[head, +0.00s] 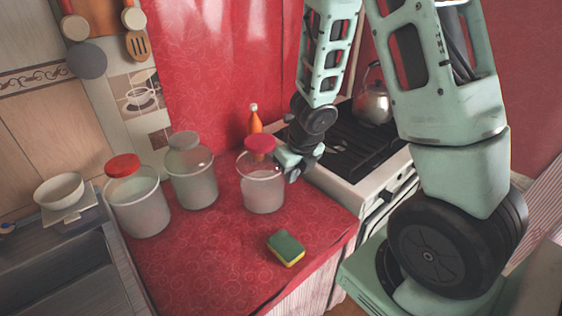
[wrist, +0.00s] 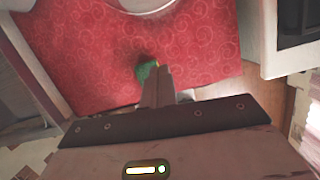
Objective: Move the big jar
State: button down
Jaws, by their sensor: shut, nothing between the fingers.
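Three clear jars with pale contents stand upright on the red oilcloth: a red-lidded jar (head: 138,205) at left, a grey-lidded jar (head: 192,183) in the middle and a red-lidded jar (head: 262,188) at right. The left one looks largest, but I cannot tell for certain which is the big jar. My gripper (head: 291,174) is just right of the right jar; I cannot tell whether it touches. In the wrist view my gripper (wrist: 157,68) has its fingers together and empty, pointing toward the oilcloth. Part of a round clear jar base (wrist: 145,5) shows at the top edge there.
A green and yellow sponge (head: 286,248) lies in front of the right jar; it also shows behind my fingertips (wrist: 146,72). An orange bottle (head: 255,124) stands behind. A stove (head: 352,145) with a kettle (head: 373,100) is at right. A bowl (head: 60,190) sits at left.

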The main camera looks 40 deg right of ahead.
aim_at(262, 173)
jog(key=w+f+b, duration=0.4)
jog(key=w+f, duration=0.2)
jog(key=f, duration=0.3)
jog(key=shift+w+d, duration=0.2)
jog(key=shift+d, duration=0.15)
jog(key=shift+f, duration=0.1)
dwell(0.3)
